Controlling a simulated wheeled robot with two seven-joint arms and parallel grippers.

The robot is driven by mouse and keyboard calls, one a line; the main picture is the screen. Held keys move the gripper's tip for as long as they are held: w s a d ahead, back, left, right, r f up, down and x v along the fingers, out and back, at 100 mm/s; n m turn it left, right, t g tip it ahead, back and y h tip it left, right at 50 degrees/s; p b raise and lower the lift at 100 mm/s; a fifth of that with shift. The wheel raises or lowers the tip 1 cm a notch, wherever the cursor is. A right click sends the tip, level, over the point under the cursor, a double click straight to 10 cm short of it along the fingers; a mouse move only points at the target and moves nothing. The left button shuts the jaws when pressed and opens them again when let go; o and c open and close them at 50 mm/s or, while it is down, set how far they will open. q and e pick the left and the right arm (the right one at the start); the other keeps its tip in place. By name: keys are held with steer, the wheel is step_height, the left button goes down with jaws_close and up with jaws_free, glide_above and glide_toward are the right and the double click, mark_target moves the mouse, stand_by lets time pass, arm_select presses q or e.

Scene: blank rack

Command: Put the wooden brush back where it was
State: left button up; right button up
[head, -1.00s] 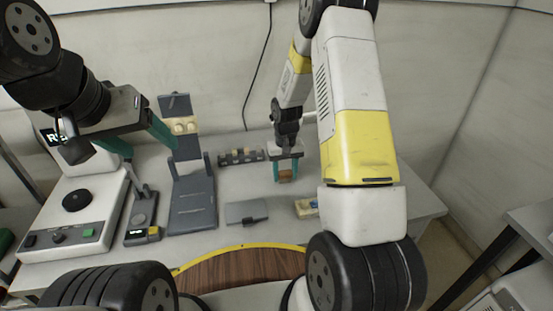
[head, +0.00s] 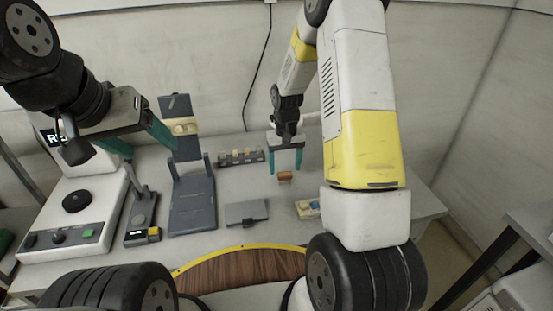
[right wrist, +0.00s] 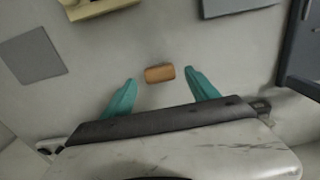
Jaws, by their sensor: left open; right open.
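The wooden brush (head: 285,177) is a small brown block on the grey table, right of the middle; it also shows in the right wrist view (right wrist: 160,73). My right gripper (head: 285,170) is open and empty above it. In the right wrist view the teal fingers (right wrist: 157,80) stand apart on either side of the brush, which lies just beyond their tips, clear of both. My left gripper (head: 146,150) is open and empty at the left, above the table near the white device.
A white device with a black knob (head: 76,201) stands at the left, a dark grey stand (head: 192,205) beside it. A small rack (head: 241,157) is at the back. A grey flat box (head: 246,213) and a yellowish block (head: 306,209) lie in front. The table's right side is clear.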

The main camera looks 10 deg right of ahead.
step_height(320, 180, up, 7)
step_height(320, 180, up, 10)
steer(key=t, duration=0.1)
glide_above(285, 173)
steer(key=s, duration=0.4)
steer(key=s+a+r+t+y, duration=0.1)
steer(key=s+r+t, duration=0.1)
steer(key=s+r, duration=0.4)
steer(key=s+a+r+t+y, duration=0.1)
steer(key=s+r+t, duration=0.2)
steer(key=s, duration=1.1)
step_height(285, 173, up, 3)
steer(key=shift+r, duration=0.1)
steer(key=shift+s+a, duration=0.1)
steer(key=shift+a, duration=0.1)
